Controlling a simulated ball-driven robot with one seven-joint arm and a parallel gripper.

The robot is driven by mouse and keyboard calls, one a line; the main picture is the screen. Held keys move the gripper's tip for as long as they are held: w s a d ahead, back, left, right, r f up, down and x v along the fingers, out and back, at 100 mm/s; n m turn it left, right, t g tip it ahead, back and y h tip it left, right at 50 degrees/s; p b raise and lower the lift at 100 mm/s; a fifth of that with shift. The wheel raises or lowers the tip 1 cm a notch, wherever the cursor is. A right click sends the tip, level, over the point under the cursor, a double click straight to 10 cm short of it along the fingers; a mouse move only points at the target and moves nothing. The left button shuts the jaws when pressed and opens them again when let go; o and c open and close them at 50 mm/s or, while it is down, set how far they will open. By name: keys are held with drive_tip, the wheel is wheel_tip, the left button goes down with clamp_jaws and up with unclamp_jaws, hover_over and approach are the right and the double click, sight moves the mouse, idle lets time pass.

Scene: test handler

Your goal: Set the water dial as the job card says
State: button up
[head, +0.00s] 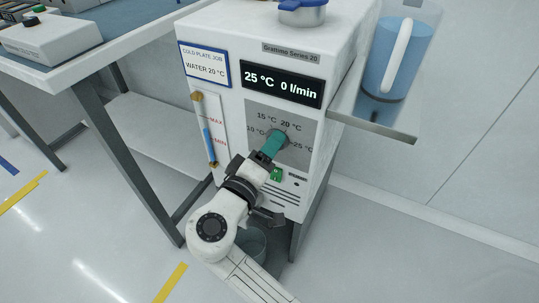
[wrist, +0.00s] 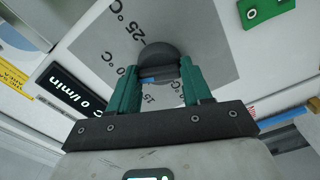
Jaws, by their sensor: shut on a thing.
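The water dial (wrist: 158,53) is a dark round knob on a grey scale plate (head: 295,155) on the front of the white chiller. My gripper (head: 274,146) has its green fingers on either side of the knob and is shut on it; the wrist view shows the same. A small blue strip shows between the fingers in the wrist view. The scale has 10, 15, 20 and 25 °C marks; I cannot tell exactly where the dial points. The display (head: 281,83) reads 25 °C and 0 l/min. The job card (head: 205,65) reads COLD PLATE JOB, WATER 20 °C.
A green switch (head: 276,174) sits below the dial, near my gripper. A level tube (head: 208,142) with MAX and MIN marks is to the left. A blue jug (head: 394,62) stands on the right shelf. A bench with a control box (head: 42,36) is at left.

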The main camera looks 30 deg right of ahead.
drive_tip(key=shift+f+m+b, duration=0.15)
drive_tip(key=shift+m+b, duration=0.25)
drive_tip(key=shift+m, duration=0.2)
drive_tip(key=o, duration=1.1)
drive_tip(key=shift+c, duration=0.2)
drive_tip(key=p+v, duration=0.2)
drive_tip(key=v, duration=0.9)
